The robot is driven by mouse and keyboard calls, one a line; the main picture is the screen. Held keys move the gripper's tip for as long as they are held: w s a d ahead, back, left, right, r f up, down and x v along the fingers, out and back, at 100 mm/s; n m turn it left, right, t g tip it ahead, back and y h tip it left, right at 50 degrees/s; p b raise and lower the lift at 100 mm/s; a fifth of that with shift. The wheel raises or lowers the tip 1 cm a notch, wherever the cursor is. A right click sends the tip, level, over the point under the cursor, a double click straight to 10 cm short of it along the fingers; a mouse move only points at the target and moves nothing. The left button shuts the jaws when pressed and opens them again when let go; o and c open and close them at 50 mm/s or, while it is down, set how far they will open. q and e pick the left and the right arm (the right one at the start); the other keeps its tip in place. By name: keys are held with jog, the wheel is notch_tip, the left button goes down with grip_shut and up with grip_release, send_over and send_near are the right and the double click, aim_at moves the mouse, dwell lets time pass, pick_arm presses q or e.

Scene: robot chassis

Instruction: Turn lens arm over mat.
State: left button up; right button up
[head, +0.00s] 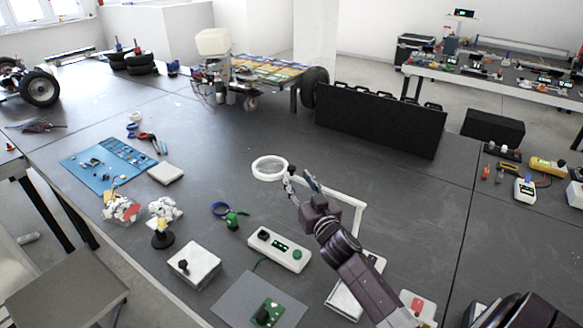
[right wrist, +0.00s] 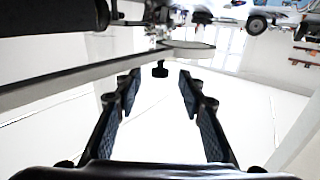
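The magnifier lens ring (head: 269,168) is white and hangs over the dark tabletop, left of my right gripper. Its white lens arm (head: 345,199) runs behind my gripper and bends down toward the front right, partly hidden by my arm. A grey mat (head: 232,296) lies at the front edge with a green circuit board (head: 267,312) on it. My right gripper (head: 300,181) is open beside the ring. In the right wrist view, a black knob (right wrist: 160,70) below the lens arm shows ahead, between the open fingers (right wrist: 160,100), with nothing gripped. My left gripper is not in view.
A white control box (head: 279,250) and a white box with a black knob (head: 194,265) stand near the grey mat. A blue mat (head: 83,176) with small parts lies at the left. A black case (head: 380,121) stands behind. The tabletop behind the ring is clear.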

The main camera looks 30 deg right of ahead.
aim_at(293, 173)
jog(key=x, duration=0.4)
jog(key=shift+w+p, duration=0.3)
jog(key=shift+w, duration=0.1)
jog(key=shift+w+d+f, duration=0.1)
jog(key=shift+w+d, duration=0.05)
jog(key=shift+w, duration=0.3)
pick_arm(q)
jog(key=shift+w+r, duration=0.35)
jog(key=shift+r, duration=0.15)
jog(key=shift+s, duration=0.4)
pick_arm(e)
grip_shut()
